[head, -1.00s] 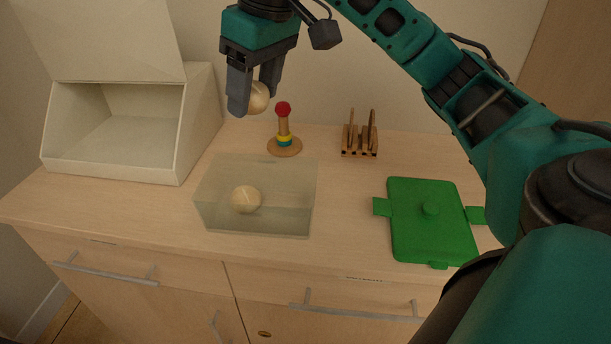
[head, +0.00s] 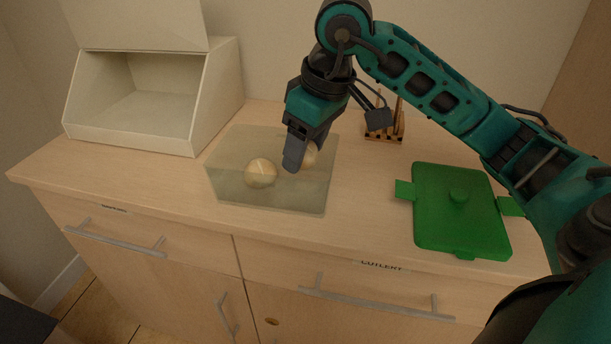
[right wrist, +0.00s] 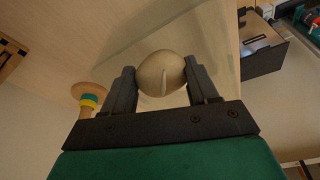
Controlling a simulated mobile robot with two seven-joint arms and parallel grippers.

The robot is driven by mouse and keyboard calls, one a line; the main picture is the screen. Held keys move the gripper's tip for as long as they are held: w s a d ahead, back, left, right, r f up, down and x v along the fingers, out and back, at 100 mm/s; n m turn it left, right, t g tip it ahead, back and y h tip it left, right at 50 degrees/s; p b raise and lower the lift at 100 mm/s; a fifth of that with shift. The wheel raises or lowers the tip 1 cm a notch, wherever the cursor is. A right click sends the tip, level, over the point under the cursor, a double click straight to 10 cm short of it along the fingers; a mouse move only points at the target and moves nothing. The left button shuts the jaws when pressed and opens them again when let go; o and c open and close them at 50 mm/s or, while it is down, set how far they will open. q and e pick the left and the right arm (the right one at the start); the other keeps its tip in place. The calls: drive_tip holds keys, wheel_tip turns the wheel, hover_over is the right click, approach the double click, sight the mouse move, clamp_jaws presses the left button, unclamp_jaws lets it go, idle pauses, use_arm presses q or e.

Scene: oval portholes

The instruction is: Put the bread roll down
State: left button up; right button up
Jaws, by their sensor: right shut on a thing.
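My right gripper (head: 301,160) is shut on a pale bread roll (head: 311,155), which is partly hidden behind the fingers in the head view. In the right wrist view the roll (right wrist: 162,73) sits between both fingertips. The gripper points down at the right part of a clear, see-through box (head: 228,191) on the counter. Its fingertips appear within the box's outline; how deep they are I cannot tell. A second bread roll (head: 261,173) lies in the box, left of the gripper. My left gripper is not in view.
A white bread bin (head: 150,135) with its lid up stands at the back left. A green lidded dish (head: 460,215) lies to the right. A wooden rack (head: 384,130) stands behind my arm. A ring stacker (right wrist: 90,99) shows in the right wrist view.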

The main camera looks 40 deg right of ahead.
drive_tip(key=shift+f+b, duration=0.5)
drive_tip(key=shift+f, duration=1.8)
drive_tip(key=shift+f, duration=0.15)
drive_tip(key=o, duration=0.8)
drive_tip(key=shift+c, duration=0.2)
drive_tip(key=shift+r, duration=0.2)
drive_tip(key=p+v, duration=0.2)
drive_tip(key=v, duration=1)
drive_tip(key=shift+p, duration=0.4)
